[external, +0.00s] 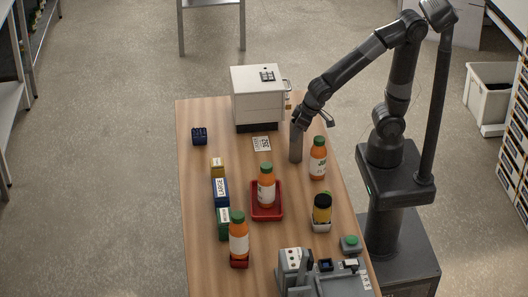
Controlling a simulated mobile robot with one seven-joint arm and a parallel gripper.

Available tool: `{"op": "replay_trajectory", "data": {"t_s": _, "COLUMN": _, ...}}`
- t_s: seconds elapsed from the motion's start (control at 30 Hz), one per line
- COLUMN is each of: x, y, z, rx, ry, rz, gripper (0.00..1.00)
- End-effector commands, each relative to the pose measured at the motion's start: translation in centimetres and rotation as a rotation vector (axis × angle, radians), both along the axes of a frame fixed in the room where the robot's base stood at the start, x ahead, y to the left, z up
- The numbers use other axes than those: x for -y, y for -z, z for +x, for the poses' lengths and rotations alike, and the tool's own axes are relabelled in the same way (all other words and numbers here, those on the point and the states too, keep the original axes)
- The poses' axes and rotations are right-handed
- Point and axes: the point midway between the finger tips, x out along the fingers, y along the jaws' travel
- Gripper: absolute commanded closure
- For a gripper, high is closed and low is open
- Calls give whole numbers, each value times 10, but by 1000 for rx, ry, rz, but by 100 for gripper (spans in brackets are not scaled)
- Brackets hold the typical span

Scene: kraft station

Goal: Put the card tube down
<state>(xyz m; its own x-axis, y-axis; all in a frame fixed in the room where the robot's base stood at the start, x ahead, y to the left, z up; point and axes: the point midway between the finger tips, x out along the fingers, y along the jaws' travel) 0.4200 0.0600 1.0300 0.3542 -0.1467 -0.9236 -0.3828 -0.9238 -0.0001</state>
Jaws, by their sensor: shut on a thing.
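The card tube (296,143) is a grey-brown upright cylinder near the right side of the wooden table (200,260). My gripper (300,118) is above it, shut on its upper end. The tube's lower end is at or just above the table top; I cannot tell whether it touches. The fingertips are small and dark here, and partly merge with the tube.
An orange bottle (318,160) stands close to the tube's right. Another bottle (266,184) stands in a red tray (267,213). A white machine (258,95) is at the back, with a label card (261,143) before it. The table's left side has free room.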

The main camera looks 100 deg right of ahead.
Motion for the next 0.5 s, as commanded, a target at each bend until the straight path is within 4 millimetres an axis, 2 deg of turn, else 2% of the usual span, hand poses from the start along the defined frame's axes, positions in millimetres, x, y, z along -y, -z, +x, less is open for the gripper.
{"op": "replay_trajectory", "data": {"t_s": 0.13, "x": 0, "y": 4, "z": 0, "rx": -1, "ry": 0, "rz": 0, "gripper": 80}}
{"op": "replay_trajectory", "data": {"t_s": 0.17, "x": 0, "y": 3, "z": 0, "rx": -1, "ry": 0, "rz": 0, "gripper": 56}}
{"op": "replay_trajectory", "data": {"t_s": 0.4, "x": 0, "y": 3, "z": 0, "rx": 0, "ry": 0, "rz": 0, "gripper": 37}}
{"op": "replay_trajectory", "data": {"t_s": 0.5, "x": 0, "y": 3, "z": 0, "rx": 0, "ry": 0, "rz": 0, "gripper": 37}}
